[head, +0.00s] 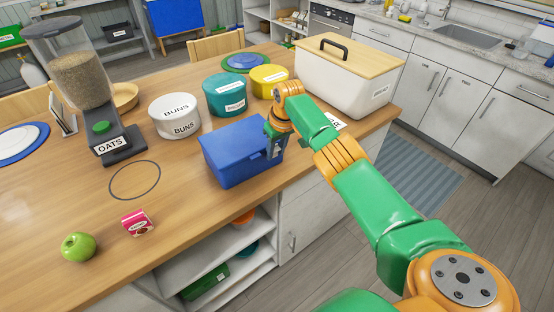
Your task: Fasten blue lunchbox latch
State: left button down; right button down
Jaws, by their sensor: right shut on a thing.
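The blue lunchbox (228,158) stands on the wooden counter near its front edge, and its lid looks down. My right gripper (273,147) reaches in from the right and is shut at the lunchbox's right end. The fingers and my arm cover much of that end, so I cannot make out the latch or whether it is fastened. My left gripper is not in view.
White buns tin (175,125), teal canister (224,102) and yellow tin (268,76) stand behind the lunchbox. A white bread box (345,82) stands to the right. The oats dispenser (80,80), green apple (78,246) and small pink box (137,222) are left.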

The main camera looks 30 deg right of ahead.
jog(key=shift+f, duration=0.15)
jog(key=shift+s, duration=0.1)
jog(key=c, duration=0.5)
grip_release()
jog(key=shift+r, duration=0.25)
jog(key=b+v, duration=0.1)
jog(key=v, duration=0.5)
jog(key=shift+r, duration=0.4)
jog(key=shift+f, duration=0.1)
